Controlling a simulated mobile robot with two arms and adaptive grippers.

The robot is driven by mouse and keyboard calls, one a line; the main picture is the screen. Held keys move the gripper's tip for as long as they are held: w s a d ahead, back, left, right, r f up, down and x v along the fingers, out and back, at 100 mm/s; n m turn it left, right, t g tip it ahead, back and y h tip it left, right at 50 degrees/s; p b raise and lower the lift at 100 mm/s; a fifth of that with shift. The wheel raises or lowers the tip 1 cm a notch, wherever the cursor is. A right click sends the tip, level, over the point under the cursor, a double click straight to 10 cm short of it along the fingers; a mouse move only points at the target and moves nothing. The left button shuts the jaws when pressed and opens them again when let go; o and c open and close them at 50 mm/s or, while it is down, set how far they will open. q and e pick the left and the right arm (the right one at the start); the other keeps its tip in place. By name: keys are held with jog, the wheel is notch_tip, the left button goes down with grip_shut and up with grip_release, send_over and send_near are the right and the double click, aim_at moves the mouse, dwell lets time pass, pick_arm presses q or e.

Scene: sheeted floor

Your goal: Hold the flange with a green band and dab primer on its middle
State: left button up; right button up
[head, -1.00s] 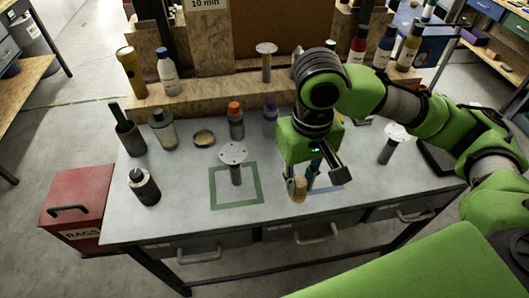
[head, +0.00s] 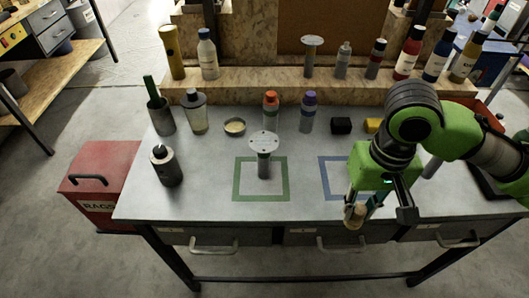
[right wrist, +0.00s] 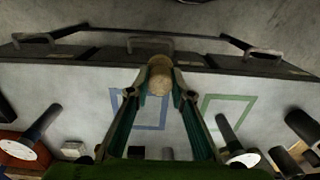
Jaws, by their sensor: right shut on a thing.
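A flange (head: 264,142) with a pale round plate on a grey stem stands upright inside the green square on the bench; I cannot make out a green band on it. A similar flange (head: 311,58) stands on the back shelf. A third one is mostly hidden behind my right arm, its stem (head: 432,167) showing. My right gripper (head: 357,210) is shut on a tan, round-ended dabber (head: 354,215), in front of the blue square. The dabber (right wrist: 159,75) sits between the fingertips in the right wrist view. My left gripper is out of view.
A dark cup with a green-handled tool (head: 160,118), bottles and a shallow round dish (head: 235,127) stand at the back left of the bench. A dark canister (head: 167,166) stands left of the green square. Bench space between the squares is clear.

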jog(key=shift+w+a+r, duration=0.1)
jog(key=shift+w+a, duration=0.1)
jog(key=shift+w, duration=0.05)
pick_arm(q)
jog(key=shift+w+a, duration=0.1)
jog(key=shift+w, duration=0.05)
pick_arm(e)
jog(key=w+a+r+m, duration=0.9)
jog(key=w+a+r, duration=0.5)
jog(key=w+a, duration=0.3)
jog(key=shift+w+a+r, duration=0.15)
jog(key=shift+a+r, duration=0.05)
jog(key=shift+a, duration=0.55)
